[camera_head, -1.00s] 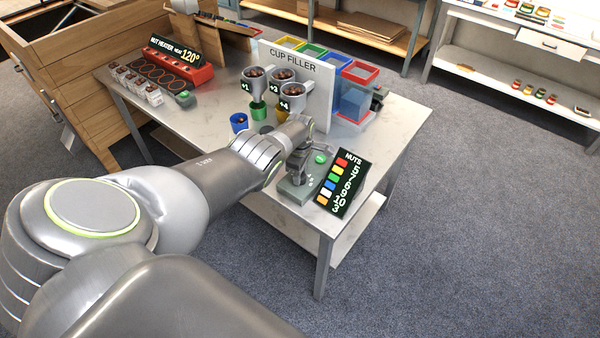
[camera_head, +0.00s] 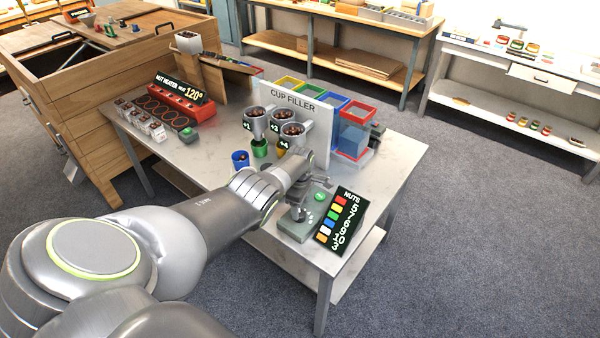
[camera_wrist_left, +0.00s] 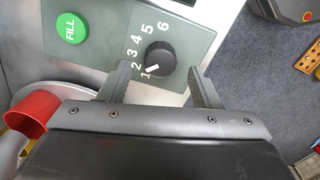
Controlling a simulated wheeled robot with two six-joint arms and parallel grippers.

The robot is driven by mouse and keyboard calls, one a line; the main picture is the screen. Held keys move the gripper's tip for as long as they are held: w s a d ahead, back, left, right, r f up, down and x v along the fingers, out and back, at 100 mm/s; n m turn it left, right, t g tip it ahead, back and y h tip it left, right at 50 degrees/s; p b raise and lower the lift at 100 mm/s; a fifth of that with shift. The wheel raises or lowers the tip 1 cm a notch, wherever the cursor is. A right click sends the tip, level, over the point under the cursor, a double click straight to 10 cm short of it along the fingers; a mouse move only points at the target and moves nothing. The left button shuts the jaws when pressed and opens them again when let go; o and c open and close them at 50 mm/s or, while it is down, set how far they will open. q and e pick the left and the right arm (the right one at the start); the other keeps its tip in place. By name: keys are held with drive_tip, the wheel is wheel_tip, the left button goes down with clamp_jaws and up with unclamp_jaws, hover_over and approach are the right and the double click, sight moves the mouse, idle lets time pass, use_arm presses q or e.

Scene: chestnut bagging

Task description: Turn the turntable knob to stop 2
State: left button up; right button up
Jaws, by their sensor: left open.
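The black turntable knob (camera_wrist_left: 161,57) sits on a grey-green control panel (camera_wrist_left: 100,15) with numbers 1 to 6 around it. Its white pointer is at 1. My left gripper (camera_wrist_left: 157,74) is open, with one finger on each side of the knob in the wrist view; I cannot tell whether they touch it. In the head view my left gripper (camera_head: 300,212) is over the panel (camera_head: 293,233) at the table's front corner and hides the knob. My right gripper is not in view.
A green FILL button (camera_wrist_left: 71,28) is beside the numbers. A red cup (camera_wrist_left: 32,113) is near the left finger in the wrist view. The NUTS sign (camera_head: 341,220) stands right of the panel. The cup filler (camera_head: 300,100) with its funnels is behind.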

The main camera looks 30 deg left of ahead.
use_arm(q)
wheel_tip(320, 180, up, 6)
drive_tip(key=p, duration=0.3)
wheel_tip(320, 180, up, 8)
drive_tip(key=r, duration=0.1)
hover_over(300, 213)
drive_tip(key=shift+f, duration=0.25)
